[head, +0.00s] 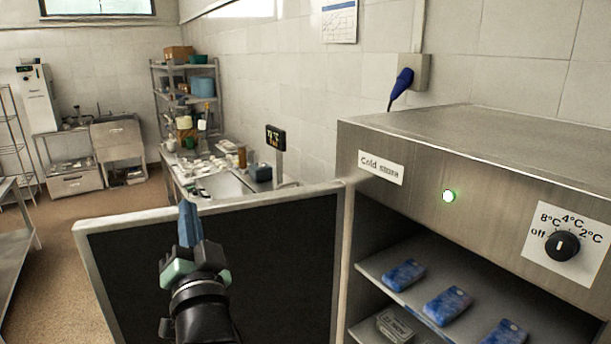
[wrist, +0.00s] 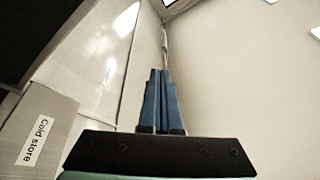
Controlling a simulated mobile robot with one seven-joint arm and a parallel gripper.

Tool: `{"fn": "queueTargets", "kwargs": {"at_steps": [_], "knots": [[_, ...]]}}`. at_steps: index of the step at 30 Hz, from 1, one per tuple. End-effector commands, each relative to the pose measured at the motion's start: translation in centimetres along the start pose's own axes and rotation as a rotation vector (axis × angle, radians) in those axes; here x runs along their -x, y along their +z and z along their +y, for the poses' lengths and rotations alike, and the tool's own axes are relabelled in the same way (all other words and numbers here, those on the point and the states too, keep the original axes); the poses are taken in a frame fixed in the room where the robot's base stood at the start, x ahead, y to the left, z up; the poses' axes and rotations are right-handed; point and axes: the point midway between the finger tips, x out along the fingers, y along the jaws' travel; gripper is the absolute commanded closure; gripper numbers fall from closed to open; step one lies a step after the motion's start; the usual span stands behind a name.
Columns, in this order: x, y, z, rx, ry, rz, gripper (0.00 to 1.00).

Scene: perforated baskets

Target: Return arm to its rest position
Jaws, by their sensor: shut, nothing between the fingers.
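My gripper (head: 189,222) shows in the head view at the lower left centre, with its blue fingers pointing up and together. It is shut and empty, in front of the dark inner face of the open cold store door (head: 140,268). In the wrist view my gripper (wrist: 160,92) also shows its blue fingers closed, with nothing between them. The cold store (head: 420,165) stands to the right of my gripper, and its label also shows at the left of the wrist view.
Blue packs (head: 448,305) lie on the cold store's shelf (head: 378,268). A dial (head: 562,245) is on its front. Behind the door, a bench with a sink (head: 225,186) and a shelving rack (head: 160,90) run along the wall. Open floor (head: 75,250) lies at the left.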

Motion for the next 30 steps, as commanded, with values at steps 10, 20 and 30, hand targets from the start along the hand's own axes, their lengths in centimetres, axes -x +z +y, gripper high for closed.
{"fn": "queueTargets", "kwargs": {"at_steps": [10, 20, 30], "knots": [[11.8, -20.8, -8.1, 0.691, 0.054, 0.429, 1.00], [18.7, -26.0, -11.2, 0.902, 0.151, 0.593, 1.00], [18.6, -26.0, -11.3, 0.900, 0.149, 0.592, 1.00]]}}
